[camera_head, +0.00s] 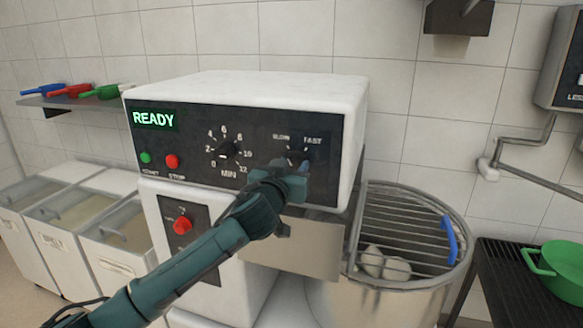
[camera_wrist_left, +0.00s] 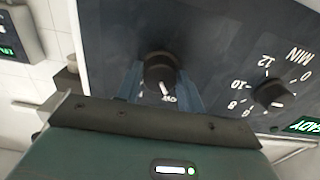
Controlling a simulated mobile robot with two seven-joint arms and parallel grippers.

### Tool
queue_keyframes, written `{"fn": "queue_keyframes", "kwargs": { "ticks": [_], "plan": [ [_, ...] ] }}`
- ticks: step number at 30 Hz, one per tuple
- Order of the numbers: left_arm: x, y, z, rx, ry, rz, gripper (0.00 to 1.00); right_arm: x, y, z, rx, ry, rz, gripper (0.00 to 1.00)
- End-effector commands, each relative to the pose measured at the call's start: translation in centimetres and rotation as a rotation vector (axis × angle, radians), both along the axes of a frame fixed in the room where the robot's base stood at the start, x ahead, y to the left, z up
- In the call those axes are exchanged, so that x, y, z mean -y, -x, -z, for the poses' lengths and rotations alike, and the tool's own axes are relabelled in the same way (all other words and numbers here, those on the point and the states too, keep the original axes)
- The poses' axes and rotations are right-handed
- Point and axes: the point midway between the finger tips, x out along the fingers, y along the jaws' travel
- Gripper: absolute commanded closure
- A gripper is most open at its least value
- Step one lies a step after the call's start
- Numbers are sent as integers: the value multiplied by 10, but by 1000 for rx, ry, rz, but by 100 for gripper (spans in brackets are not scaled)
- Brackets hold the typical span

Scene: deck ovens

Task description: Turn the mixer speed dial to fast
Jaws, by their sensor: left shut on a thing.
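The mixer speed dial (camera_wrist_left: 158,68) is a dark round knob with a white pointer mark on the black control panel. In the head view the SLOW and FAST labels show above the dial (camera_head: 296,157), SLOW on the left and FAST on the right. My left gripper (camera_head: 293,167) reaches it from below. In the left wrist view my gripper's two blue fingers (camera_wrist_left: 161,85) are shut on the dial, one on each side. The white pointer aims at the partly covered SLOW lettering; FAST is hidden there. My right gripper is not in view.
The timer dial (camera_head: 227,151) sits left of the speed dial, with green start (camera_head: 146,158) and red stop (camera_head: 172,161) buttons beyond it. The display (camera_head: 154,119) reads READY. The caged mixer bowl (camera_head: 400,295) stands at the right.

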Motion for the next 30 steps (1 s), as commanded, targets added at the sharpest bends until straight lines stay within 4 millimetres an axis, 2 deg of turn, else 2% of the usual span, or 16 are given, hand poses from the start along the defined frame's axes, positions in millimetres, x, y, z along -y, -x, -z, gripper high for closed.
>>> {"fn": "queue_keyframes", "kwargs": {
  "ticks": [11,30],
  "plan": [
    [-1,0,-1,34,-112,-1,85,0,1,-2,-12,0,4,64],
    [-1,0,-2,212,-663,-1,85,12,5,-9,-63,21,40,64]
  ]
}}
